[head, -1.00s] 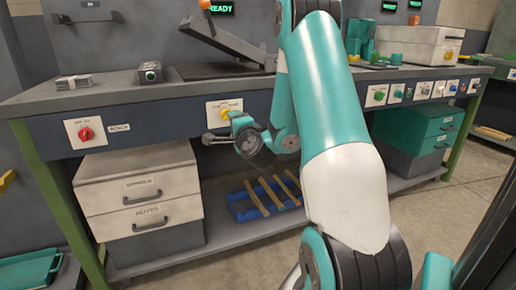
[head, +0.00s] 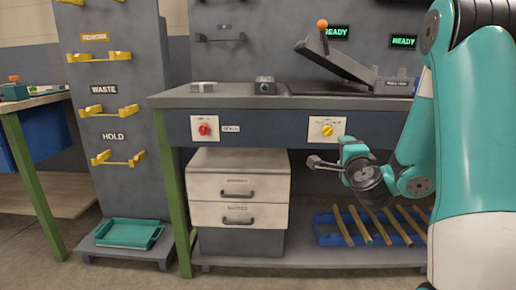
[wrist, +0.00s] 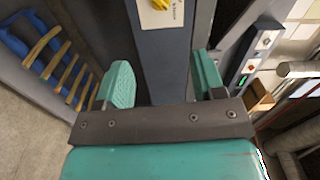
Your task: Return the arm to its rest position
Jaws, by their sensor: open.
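My arm (head: 470,200) is teal and white and fills the right side of the head view, folded in front of the workbench. In the wrist view my gripper (wrist: 162,78) shows two teal finger pads set wide apart. It is open, with nothing between the pads; the dark bench front lies beyond them.
The workbench (head: 235,100) carries a tilted lever device (head: 340,62). Below are a two-drawer cabinet (head: 238,190) and a blue rack (head: 330,228) with wooden sticks. A teal tray (head: 128,233) sits at left. Floor shows in front.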

